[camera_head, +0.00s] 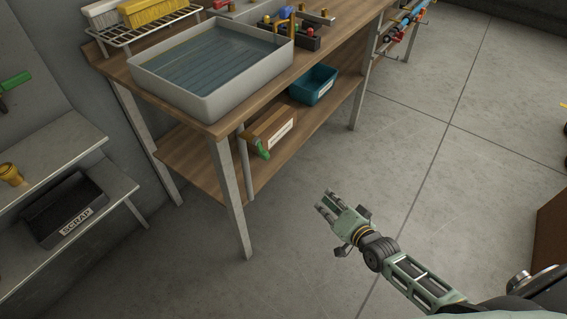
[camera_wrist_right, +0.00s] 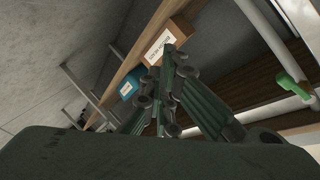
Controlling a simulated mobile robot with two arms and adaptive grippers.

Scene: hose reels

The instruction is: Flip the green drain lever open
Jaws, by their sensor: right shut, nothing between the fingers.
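The green drain lever (camera_head: 262,149) hangs from the grey drain pipe (camera_head: 243,151) under the basin, at the front of the bench. In the right wrist view the lever (camera_wrist_right: 292,88) is at the right, on the pale pipe. The grey basin (camera_head: 205,97) holds water and stands on the bench. My right gripper (camera_head: 325,204) is shut and empty, over the floor to the right of and apart from the lever. In the wrist view its fingers (camera_wrist_right: 168,72) are together, left of the lever. My left gripper is not in view.
A cardboard box (camera_head: 272,130) and a teal bin (camera_head: 313,86) sit on the bench's lower shelf, near the lever. The bench leg (camera_head: 237,200) stands in front. A black scrap bin (camera_head: 64,208) is on a shelf at the left. The floor (camera_head: 290,220) around my gripper is clear.

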